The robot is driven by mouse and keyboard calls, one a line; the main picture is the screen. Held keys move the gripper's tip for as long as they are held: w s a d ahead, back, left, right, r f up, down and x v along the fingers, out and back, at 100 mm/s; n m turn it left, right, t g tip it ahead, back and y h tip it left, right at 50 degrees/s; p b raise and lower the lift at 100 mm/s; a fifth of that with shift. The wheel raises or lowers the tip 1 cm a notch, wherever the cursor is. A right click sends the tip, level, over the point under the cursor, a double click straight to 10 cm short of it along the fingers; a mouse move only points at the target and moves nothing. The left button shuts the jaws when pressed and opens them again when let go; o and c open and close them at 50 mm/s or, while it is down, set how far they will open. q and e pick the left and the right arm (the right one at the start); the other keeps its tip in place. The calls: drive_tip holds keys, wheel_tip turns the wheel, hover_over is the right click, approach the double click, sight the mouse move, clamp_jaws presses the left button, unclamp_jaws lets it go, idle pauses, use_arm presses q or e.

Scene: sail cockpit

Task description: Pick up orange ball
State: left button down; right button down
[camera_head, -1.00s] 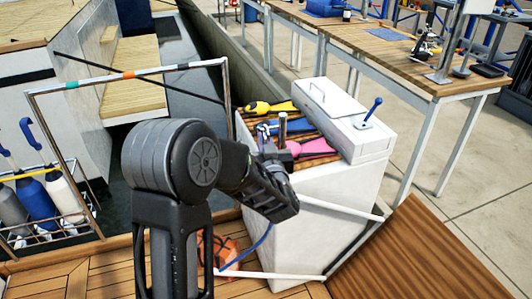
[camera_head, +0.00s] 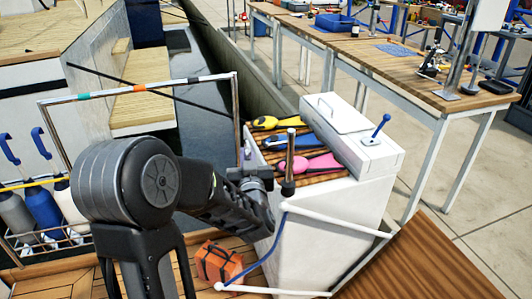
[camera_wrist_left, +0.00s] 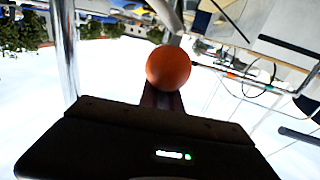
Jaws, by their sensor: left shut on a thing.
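The orange ball (camera_wrist_left: 168,68) shows in the left wrist view, at the end of the dark fingers of my left gripper (camera_wrist_left: 162,98). The gripper is shut on the ball. In the head view my left gripper (camera_head: 250,178) is near the left side of the white locker, mostly hidden by my own arm, and I cannot make out the ball there. My right gripper is in neither view.
A white locker (camera_head: 330,225) with colored tools on its slatted top stands beside my arm. A metal post (camera_head: 289,165) rises close to the gripper. An orange case (camera_head: 218,263) sits on the deck. White rails (camera_head: 340,222) run at the right.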

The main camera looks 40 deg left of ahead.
use_arm(q)
drive_tip(key=s+a, duration=0.6)
drive_tip(key=s, duration=0.3)
drive_tip(key=shift+w, duration=0.1)
